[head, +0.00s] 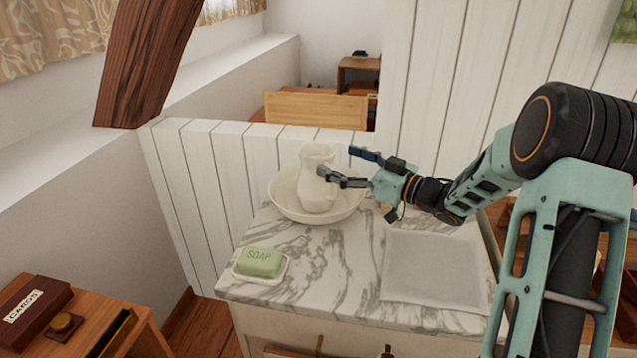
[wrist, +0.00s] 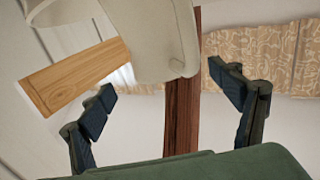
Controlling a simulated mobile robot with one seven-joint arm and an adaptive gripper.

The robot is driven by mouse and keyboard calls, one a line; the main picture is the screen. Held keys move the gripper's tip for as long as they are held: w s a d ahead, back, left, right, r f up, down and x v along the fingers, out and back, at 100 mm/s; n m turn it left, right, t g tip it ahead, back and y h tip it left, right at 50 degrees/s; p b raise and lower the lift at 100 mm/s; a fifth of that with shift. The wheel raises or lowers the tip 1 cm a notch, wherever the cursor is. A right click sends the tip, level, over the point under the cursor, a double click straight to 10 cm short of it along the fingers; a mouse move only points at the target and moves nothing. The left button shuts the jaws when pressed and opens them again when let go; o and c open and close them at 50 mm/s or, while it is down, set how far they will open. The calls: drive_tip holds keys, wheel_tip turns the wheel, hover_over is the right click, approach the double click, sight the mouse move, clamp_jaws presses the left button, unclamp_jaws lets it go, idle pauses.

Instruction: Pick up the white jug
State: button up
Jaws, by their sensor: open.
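The white jug (head: 316,188) stands upright in a wide white bowl (head: 283,197) at the back left of the marble top. My gripper (head: 340,164) is open beside the jug, reaching in from the right. In the head view its nearer fingertip overlaps the jug's right side, and the other finger is farther back. In the wrist view the pale jug body (wrist: 152,40) fills the top middle, beyond and between the open fingertips (wrist: 162,84). I cannot tell whether a finger touches the jug. The jug's handle is not clearly visible.
Green soap (head: 260,262) lies on a white dish at the marble top's front left. A folded grey-white cloth (head: 432,270) lies at the right. A white plank panel (head: 215,165) stands close behind the bowl. The marble between soap and cloth (head: 325,265) is clear.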

sight(317, 150)
drive_tip(key=b+x, duration=0.1)
drive_tip(key=x, duration=0.5)
drive_tip(key=shift+w+a+f, duration=0.1)
drive_tip(key=shift+a, duration=0.3)
drive_tip(key=c, duration=1.9)
drive_tip(key=shift+c, duration=1.3)
